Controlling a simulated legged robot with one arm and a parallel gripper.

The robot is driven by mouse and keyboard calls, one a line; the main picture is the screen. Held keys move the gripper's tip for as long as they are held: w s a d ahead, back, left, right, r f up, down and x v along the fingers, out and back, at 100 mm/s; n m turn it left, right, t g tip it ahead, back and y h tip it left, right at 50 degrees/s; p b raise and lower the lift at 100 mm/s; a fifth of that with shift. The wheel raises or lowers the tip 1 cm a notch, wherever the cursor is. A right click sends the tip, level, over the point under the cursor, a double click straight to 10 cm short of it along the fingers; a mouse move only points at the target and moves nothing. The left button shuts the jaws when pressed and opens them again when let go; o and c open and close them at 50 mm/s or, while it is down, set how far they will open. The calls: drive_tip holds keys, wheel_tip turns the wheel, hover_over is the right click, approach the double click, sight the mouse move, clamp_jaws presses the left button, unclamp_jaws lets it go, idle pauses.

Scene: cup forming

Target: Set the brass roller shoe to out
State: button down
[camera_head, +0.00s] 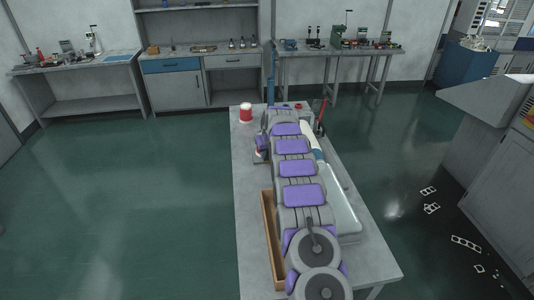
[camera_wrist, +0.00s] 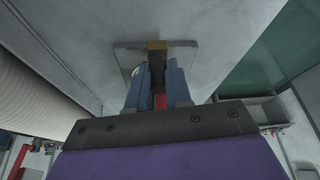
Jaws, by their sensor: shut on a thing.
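My gripper (camera_wrist: 158,70) shows in the wrist view, its two blue fingers shut close together on a narrow brass-brown piece. I take this for the brass roller shoe (camera_wrist: 157,46); its far end shows past the fingertips, against a flat grey plate (camera_wrist: 127,57). A red part (camera_wrist: 160,101) shows between the fingers nearer the palm. The fingers hide most of the held piece, and its exact setting cannot be told.
A grey worktable (camera_head: 247,180) stands under my arm, with a wooden tray (camera_head: 267,232) at its left. A red and white container (camera_head: 246,113) stands at its far left corner. A large pale ribbed cylinder (camera_wrist: 35,75) lies left in the wrist view. The green floor is clear at left.

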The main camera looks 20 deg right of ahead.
drive_tip(key=shift+f, duration=0.15)
drive_tip(key=shift+s, duration=0.2)
drive_tip(key=shift+s+a, duration=0.2)
drive_tip(key=shift+s, duration=0.35)
drive_tip(key=shift+s+a, duration=0.15)
drive_tip(key=shift+s, duration=0.4)
drive_tip(key=shift+s+f, duration=0.15)
drive_tip(key=c, duration=1.1)
unclamp_jaws()
drive_tip(key=shift+o, duration=0.2)
drive_tip(key=shift+r, duration=0.2)
